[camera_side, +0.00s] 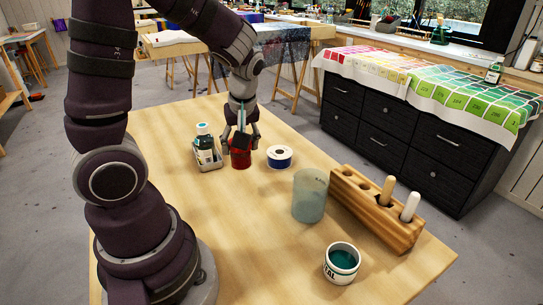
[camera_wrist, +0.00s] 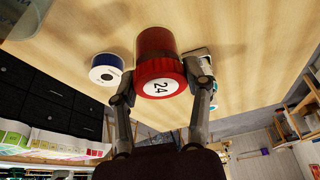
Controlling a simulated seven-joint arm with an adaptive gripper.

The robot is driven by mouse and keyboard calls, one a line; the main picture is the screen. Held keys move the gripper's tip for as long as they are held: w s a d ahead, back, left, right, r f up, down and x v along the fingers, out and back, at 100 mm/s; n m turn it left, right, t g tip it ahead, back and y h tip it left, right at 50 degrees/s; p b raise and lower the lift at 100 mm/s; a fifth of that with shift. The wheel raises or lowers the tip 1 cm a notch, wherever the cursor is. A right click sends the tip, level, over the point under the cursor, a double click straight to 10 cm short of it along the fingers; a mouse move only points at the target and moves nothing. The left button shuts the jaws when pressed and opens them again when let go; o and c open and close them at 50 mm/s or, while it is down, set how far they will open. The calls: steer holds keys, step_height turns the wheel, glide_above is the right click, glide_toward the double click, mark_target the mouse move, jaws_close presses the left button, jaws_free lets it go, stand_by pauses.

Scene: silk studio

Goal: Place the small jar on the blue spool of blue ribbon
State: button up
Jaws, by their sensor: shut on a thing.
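The small red jar (camera_side: 240,158) has a white label reading 24, which shows in the wrist view (camera_wrist: 159,87). My gripper (camera_side: 238,141) is shut on the jar, one finger on each side. The wrist view shows the gripper (camera_wrist: 160,80) from behind the jar. I cannot tell whether the jar's base touches the table. The blue ribbon spool (camera_side: 279,157) lies flat on the table, just right of the jar in the side view. In the wrist view the spool (camera_wrist: 106,70) is left of the jar, with a white top face and dark centre hole.
A translucent cup (camera_side: 310,196), a wooden holder (camera_side: 376,212) with pale handles and a white pot of teal paint (camera_side: 342,263) stand nearer the camera. The table's middle is clear.

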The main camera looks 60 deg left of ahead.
steer(key=m, duration=0.2)
steer(key=m+t, duration=0.1)
steer(key=shift+d+f+m+t, duration=0.2)
steer(key=shift+m+t, duration=0.1)
steer(key=shift+m, duration=0.1)
glide_toward(280, 148)
steer(key=shift+w+a+f+m+h, duration=0.15)
steer(key=shift+a+m+h, duration=0.2)
steer(key=shift+a, duration=0.45)
steer(key=shift+w+a+f, duration=0.15)
steer(key=shift+w+f, duration=0.05)
steer(key=shift+f, duration=1.55)
steer(key=shift+f, duration=0.1)
steer(key=o, duration=1.2)
